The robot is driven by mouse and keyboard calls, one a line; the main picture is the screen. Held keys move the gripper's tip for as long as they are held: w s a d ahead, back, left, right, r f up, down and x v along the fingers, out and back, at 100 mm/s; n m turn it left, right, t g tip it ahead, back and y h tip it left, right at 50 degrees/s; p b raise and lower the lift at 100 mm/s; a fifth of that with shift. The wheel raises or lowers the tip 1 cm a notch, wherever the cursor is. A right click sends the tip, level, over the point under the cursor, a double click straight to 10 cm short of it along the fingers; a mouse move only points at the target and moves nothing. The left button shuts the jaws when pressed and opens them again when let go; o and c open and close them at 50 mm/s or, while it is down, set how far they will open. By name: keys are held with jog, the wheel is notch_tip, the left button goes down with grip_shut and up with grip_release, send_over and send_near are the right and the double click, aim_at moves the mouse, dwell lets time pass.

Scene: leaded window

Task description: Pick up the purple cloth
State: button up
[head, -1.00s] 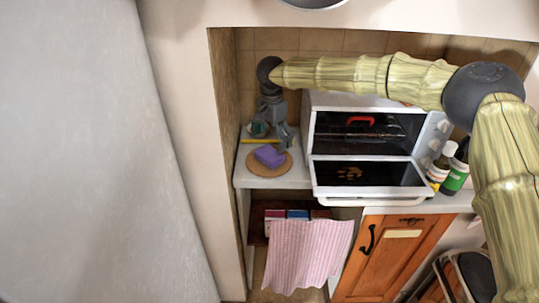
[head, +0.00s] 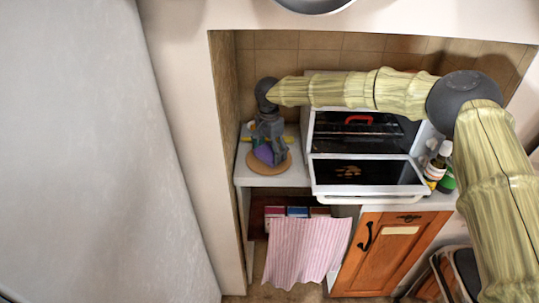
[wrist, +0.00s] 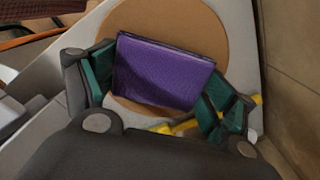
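The purple cloth (wrist: 162,72) is a folded block lying on a round tan board in the wrist view. In the head view the purple cloth (head: 264,155) is partly hidden behind my gripper (head: 274,152). In the wrist view my gripper (wrist: 155,100) is open, with one green-padded finger to the left of the cloth and the other to its right. The cloth lies between the fingers. I cannot tell whether either finger touches it.
The round board (head: 284,167) rests on a white counter (head: 243,177). A toaster oven (head: 358,130) with its door down stands to the right, with bottles (head: 437,165) beyond it. A yellow item (wrist: 185,126) lies near the right finger. A wall (wrist: 290,80) is close on the right.

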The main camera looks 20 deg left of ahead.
aim_at(269, 153)
jog(key=shift+c, duration=0.9)
jog(key=shift+r, duration=0.1)
jog(key=shift+r+b, duration=0.4)
jog(key=shift+r, duration=0.1)
jog(key=shift+s+d+r+b, duration=0.1)
jog(key=shift+s+r+b, duration=0.15)
jog(key=shift+r, duration=0.3)
jog(key=shift+s+d+r+b, duration=0.1)
jog(key=shift+r+b, duration=0.15)
jog(key=shift+r, duration=0.3)
jog(key=s+d+r+b, duration=0.1)
jog(key=s+d+b, duration=0.2)
jog(key=s, duration=1.1)
jog(key=shift+s+d+r, duration=0.3)
jog(key=shift+s+d, duration=0.1)
jog(key=shift+d, duration=0.15)
jog(key=shift+o, duration=0.8)
jog(key=shift+c, duration=0.3)
